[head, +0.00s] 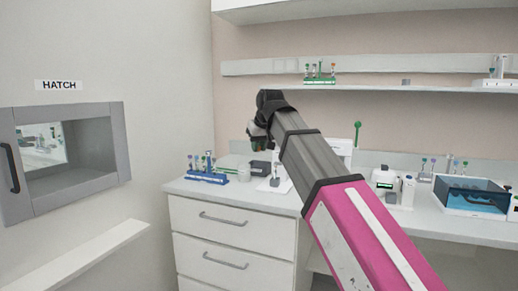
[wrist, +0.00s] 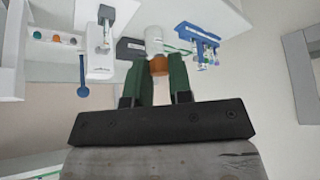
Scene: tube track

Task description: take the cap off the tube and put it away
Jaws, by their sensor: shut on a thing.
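My gripper (wrist: 160,75) shows two green fingers in the wrist view, shut on an orange cap (wrist: 159,66) between their tips. No tube is visible hanging from the cap. In the head view my gripper (head: 260,140) is raised above the counter, and the cap cannot be made out there. A small white stand (head: 275,184) is on the counter below; it also shows in the wrist view (wrist: 101,66), with a slim upright piece that may be the tube (wrist: 106,32). Beyond the cap in the wrist view is a white cup (wrist: 154,40), seen in the head view too (head: 244,174).
A blue rack (head: 206,178) with several tubes stands left of the cup. A dark tray (head: 260,168) lies beside the cup. A shelf (head: 400,89) with a green rack (head: 319,79) runs above. A blue bath (head: 470,195) is at right. The hatch (head: 70,155) is at left.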

